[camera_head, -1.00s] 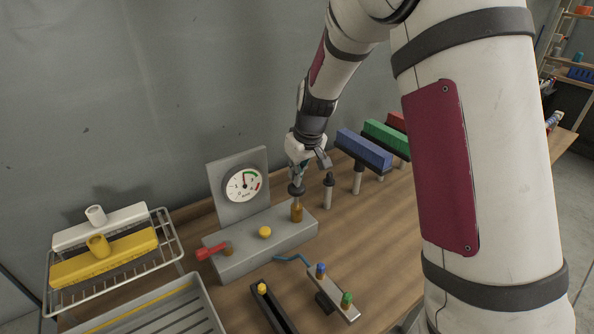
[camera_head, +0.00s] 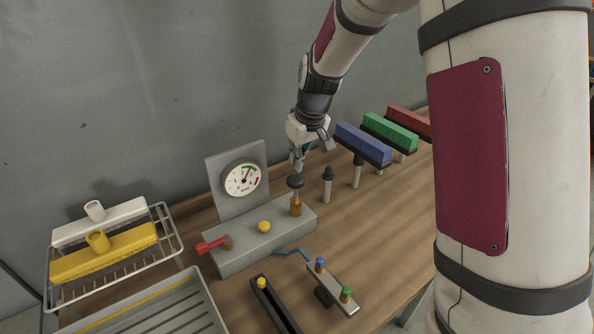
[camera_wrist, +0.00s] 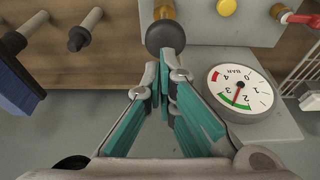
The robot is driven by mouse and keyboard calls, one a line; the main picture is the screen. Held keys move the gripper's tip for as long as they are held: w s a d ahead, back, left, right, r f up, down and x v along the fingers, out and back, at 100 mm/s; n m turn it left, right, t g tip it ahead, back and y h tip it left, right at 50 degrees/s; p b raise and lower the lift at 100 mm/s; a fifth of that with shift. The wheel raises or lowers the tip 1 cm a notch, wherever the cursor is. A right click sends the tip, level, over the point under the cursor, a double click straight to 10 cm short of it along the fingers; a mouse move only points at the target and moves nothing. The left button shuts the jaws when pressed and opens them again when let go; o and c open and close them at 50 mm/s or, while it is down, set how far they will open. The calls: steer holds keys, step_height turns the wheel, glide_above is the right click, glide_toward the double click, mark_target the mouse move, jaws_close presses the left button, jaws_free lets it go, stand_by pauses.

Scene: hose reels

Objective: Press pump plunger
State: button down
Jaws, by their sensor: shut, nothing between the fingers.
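The pump plunger has a dark round knob (camera_head: 295,181) on an amber body (camera_head: 296,206), at the right end of a grey block (camera_head: 262,240). The knob stands raised above the amber body. My gripper (camera_head: 299,163) is above the knob, with a small gap between them in the head view. In the wrist view the knob (camera_wrist: 165,38) lies just beyond the fingertips, and my gripper (camera_wrist: 165,72) is shut and empty. A round pressure gauge (camera_head: 242,180) stands on an upright plate behind the block; its needle points into the green band in the wrist view.
A yellow button (camera_head: 264,226) and red lever (camera_head: 210,245) are on the block. A dark-topped post (camera_head: 327,184) and blue brush (camera_head: 362,145) stand right of the plunger. A wire rack (camera_head: 168,238) with brushes is at left.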

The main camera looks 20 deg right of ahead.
steer(key=v, duration=0.7)
steer(key=shift+w+b, duration=0.15)
steer(key=shift+b, duration=0.15)
stand_by(1.0)
steer(key=s+r+m+t, duration=0.1)
steer(key=s+r, duration=0.3)
steer(key=s, duration=0.3)
steer(key=s+r+m, duration=0.1)
steer(key=s+r, duration=0.3)
steer(key=s, duration=0.2)
steer(key=s+m+t+h, duration=0.1)
steer(key=s, duration=1.4)
steer(key=shift+s+m, duration=0.3)
steer(key=shift+s, duration=0.1)
